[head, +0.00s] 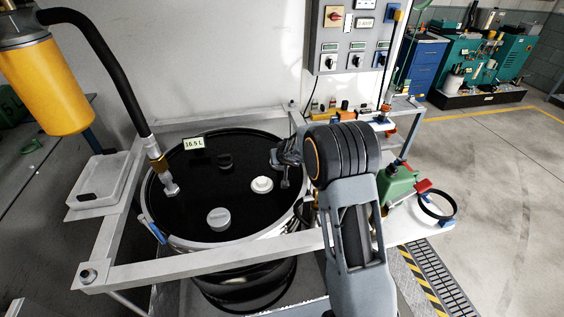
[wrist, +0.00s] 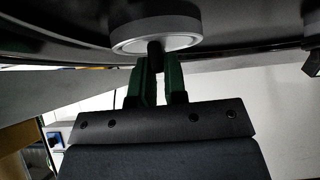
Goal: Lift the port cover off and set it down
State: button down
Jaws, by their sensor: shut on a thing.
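The port cover is a pale round disc (wrist: 155,36) with a short dark knob (wrist: 156,54), large in the wrist view. My gripper (wrist: 160,68) has its green fingers closed on this knob. In the head view my gripper (head: 287,172) is over the right side of the tank's black lid (head: 205,190). The cover there is mostly hidden by my gripper and arm. I cannot tell whether the cover rests on the lid or is slightly above it.
A white cap (head: 262,185), a grey cap (head: 218,219) and a black knob (head: 225,161) stand on the lid. A hose fitting (head: 161,171) enters at left. A pale frame (head: 190,265) surrounds the tank. An empty white tray (head: 100,180) is at left. Green cans (head: 398,185) are at right.

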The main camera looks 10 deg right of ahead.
jog(key=shift+r, duration=0.2)
dwell(0.3)
jog(key=shift+r+p, duration=1.7)
jog(key=shift+p, duration=0.2)
jog(key=shift+s, duration=0.1)
jog(key=shift+s+a+r, duration=0.1)
jog(key=shift+s+r, duration=0.15)
jog(key=shift+s, duration=0.5)
jog(key=shift+s+d+r, duration=0.1)
jog(key=shift+s+r, duration=0.15)
jog(key=shift+s, duration=0.45)
jog(key=shift+s+a+r, duration=0.1)
jog(key=shift+s+r, duration=0.15)
jog(key=shift+s, duration=0.5)
jog(key=shift+s+r, duration=0.25)
jog(key=shift+s, duration=0.85)
